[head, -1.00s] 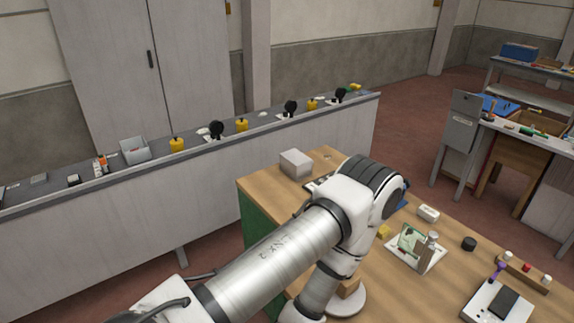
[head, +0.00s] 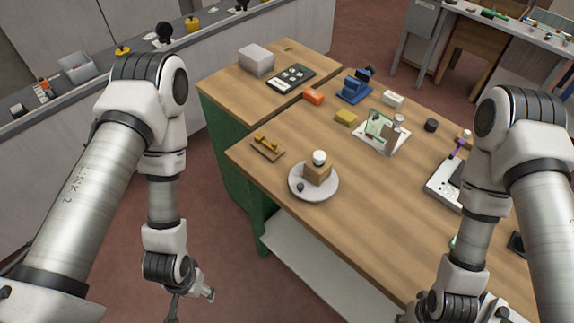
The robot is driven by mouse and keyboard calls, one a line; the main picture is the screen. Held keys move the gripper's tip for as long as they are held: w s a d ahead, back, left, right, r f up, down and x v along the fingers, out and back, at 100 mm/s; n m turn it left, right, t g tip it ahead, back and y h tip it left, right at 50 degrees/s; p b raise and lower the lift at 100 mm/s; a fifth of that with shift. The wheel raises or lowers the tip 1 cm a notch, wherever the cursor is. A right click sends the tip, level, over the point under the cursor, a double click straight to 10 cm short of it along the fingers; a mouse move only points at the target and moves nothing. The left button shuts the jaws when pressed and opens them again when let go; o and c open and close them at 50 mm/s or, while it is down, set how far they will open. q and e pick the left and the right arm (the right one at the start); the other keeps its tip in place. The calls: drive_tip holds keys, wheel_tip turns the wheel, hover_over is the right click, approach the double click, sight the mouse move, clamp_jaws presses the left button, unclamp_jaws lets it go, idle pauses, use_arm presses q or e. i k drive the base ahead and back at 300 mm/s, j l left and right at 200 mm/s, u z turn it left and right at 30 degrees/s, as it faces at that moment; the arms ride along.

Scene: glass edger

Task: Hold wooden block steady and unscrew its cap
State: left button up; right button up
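The wooden block (head: 316,174) stands on a round white plate (head: 327,192) near the left front edge of the wooden table. A white cap (head: 320,157) sits on top of the block. A small dark knob-like piece (head: 300,187) lies on the plate beside the block. My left gripper (head: 192,304) hangs low at the left, off the table and apart from the block; its fingers look spread and empty. My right gripper (head: 487,308) is at the bottom right, partly cut off by the picture edge, so its fingers cannot be made out.
A small wooden rack (head: 267,148) lies left of the plate. Behind are an orange block (head: 314,96), a yellow block (head: 346,118), a blue device (head: 354,88) and a white tray with a picture (head: 382,132).

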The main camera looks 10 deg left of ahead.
sight(317, 174)
drive_tip(key=k, duration=0.4)
drive_tip(key=k+l+u, duration=0.15)
drive_tip(key=u, duration=0.2)
drive_tip(key=k+l+u, duration=0.35)
drive_tip(key=i+j, duration=0.05)
drive_tip(key=i, duration=0.05)
